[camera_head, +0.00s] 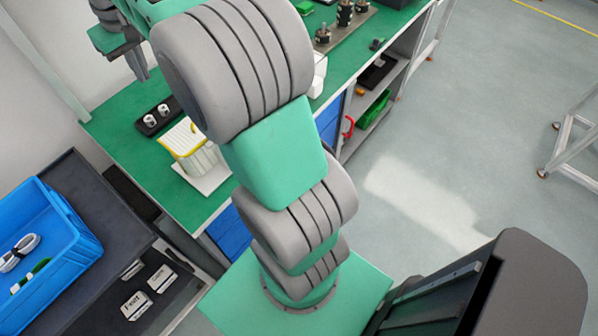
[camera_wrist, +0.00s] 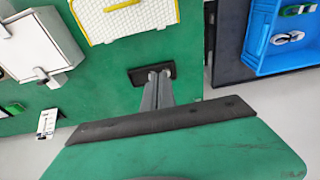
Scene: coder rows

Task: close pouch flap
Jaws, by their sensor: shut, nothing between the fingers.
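The pouch (camera_head: 198,158) is cream-white with a yellow edge and stands on a white base on the green bench, partly behind my arm in the head view. In the wrist view its white textured panel with yellow trim (camera_wrist: 146,14) shows at the top, cut off by the frame. I cannot tell how far the flap stands open. My gripper (camera_head: 143,76) is at the upper left of the head view, above the bench and apart from the pouch. In the wrist view the gripper (camera_wrist: 158,74) has its fingers together and empty, pointing over a small black holder (camera_wrist: 138,76).
The black holder with two white-topped pieces (camera_head: 150,123) lies near the pouch. A blue crate (camera_head: 70,240) stands on a dark cart at lower left. A white box (camera_wrist: 40,42) shows in the wrist view. Dark metal parts (camera_head: 345,14) stand farther along the bench.

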